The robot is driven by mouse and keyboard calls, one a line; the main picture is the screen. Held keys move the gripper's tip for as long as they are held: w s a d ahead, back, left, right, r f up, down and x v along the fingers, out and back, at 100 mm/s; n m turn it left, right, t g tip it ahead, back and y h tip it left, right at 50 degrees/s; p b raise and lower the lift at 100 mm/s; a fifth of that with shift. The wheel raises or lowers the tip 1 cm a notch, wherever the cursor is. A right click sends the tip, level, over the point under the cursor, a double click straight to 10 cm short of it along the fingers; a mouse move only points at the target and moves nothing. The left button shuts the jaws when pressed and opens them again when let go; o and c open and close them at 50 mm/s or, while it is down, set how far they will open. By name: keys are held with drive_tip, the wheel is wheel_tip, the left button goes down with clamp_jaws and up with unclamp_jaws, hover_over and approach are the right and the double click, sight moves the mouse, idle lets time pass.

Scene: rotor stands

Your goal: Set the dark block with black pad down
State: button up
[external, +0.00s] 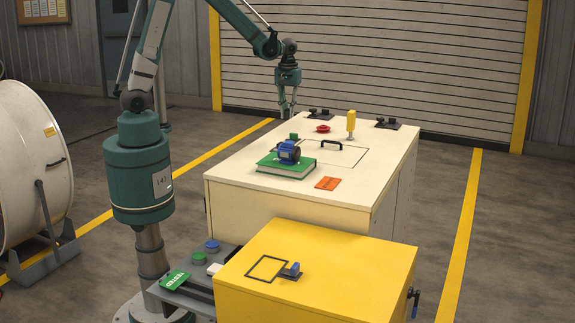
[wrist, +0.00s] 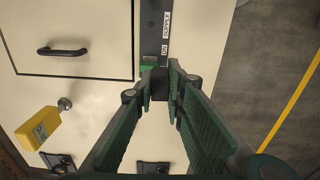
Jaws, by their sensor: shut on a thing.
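My gripper (external: 288,108) hangs, pointing down, at the far left side of the cream cabinet (external: 235,190) in the external view. In the wrist view my gripper (wrist: 162,78) has its two green-padded fingers closed in on a small dark block (wrist: 161,86) between the tips. Only part of the block shows; its black pad cannot be made out. In the external view the block is too small to tell from the fingers. A dark strip (wrist: 154,35) with white ON and SUPPLY labels lies beyond the fingertips in the wrist view, next to a small green piece (wrist: 147,70).
The cabinet top carries a green book (external: 270,167) with a blue motor (external: 289,151), an orange tile (external: 328,183), a black handle (external: 322,145), a red dish (external: 323,128), a yellow upright piece (external: 351,121) and black fixtures (external: 387,123). A yellow cabinet (external: 360,255) stands in front.

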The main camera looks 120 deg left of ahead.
drive_tip(key=b, duration=0.2)
hover_over(261, 150)
drive_tip(key=shift+s+a+f+m, duration=0.15)
drive_tip(key=shift+f+m, duration=0.15)
drive_tip(key=shift+f, duration=0.05)
drive_tip(key=shift+f, duration=0.1)
drive_tip(key=shift+f, duration=2.8)
drive_tip(key=shift+f, duration=2.1)
drive_tip(key=shift+f+b, duration=0.15)
drive_tip(key=shift+b, duration=0.15)
drive_tip(key=o, duration=0.5)
drive_tip(key=shift+c, duration=0.2)
drive_tip(key=o, duration=0.4)
